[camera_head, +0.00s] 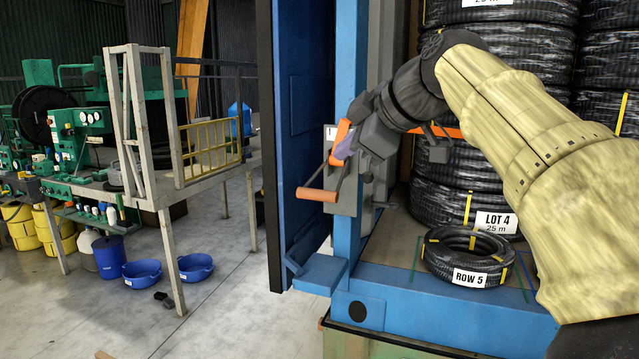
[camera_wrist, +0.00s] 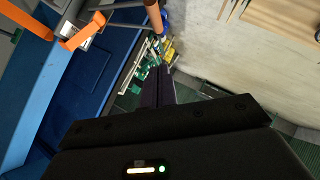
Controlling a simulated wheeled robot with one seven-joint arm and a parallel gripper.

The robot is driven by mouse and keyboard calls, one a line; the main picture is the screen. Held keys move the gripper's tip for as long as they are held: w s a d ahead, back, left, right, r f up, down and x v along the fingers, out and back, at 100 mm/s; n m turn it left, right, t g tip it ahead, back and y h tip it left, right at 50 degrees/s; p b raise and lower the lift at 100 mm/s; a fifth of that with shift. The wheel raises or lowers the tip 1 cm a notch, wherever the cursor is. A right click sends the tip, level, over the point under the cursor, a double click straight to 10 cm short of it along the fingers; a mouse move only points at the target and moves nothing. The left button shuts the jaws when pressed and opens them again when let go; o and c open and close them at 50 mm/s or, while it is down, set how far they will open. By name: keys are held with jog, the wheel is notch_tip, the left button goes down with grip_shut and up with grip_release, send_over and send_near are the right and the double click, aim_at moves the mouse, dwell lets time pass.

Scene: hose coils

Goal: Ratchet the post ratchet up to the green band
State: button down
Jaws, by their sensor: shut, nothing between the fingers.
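The post ratchet (camera_head: 345,172) is a grey mechanism on the blue post, with a lever ending in an orange grip (camera_head: 317,194) that points out to the left. A second orange part (camera_head: 342,131) sits above the lever. My gripper (camera_head: 346,148) is at the ratchet, close to this upper part, with its fingers shut and empty. In the wrist view my shut fingers (camera_wrist: 158,72) point up the picture; an orange piece (camera_wrist: 84,31) is at upper left, and a brown-orange grip shows at the top edge. Contact cannot be told. I cannot make out the green band.
A blue post (camera_head: 348,70) and dark blue panel (camera_head: 305,110) stand beside the ratchet. Stacked black hose coils (camera_head: 490,110) fill the right, with a small "ROW 5" coil (camera_head: 468,250) on the deck.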

aim_at(313, 192)
jog(key=p+x, duration=0.1)
jog(key=x, duration=0.3)
jog(key=d+p+x, duration=0.1)
jog(key=p+x, duration=0.1)
jog(key=x, duration=0.2)
jog(key=f+p+x, duration=0.1)
jog(key=p+x, duration=0.1)
jog(key=x, duration=0.2)
jog(key=shift+w+d, duration=0.15)
jog(key=shift+d, duration=0.15)
jog(key=shift+w+d+f+p, duration=0.2)
jog(key=shift+w+f+p, duration=0.1)
jog(key=shift+f, duration=0.2)
jog(key=shift+f+b, duration=0.3)
jog(key=shift+b, duration=0.2)
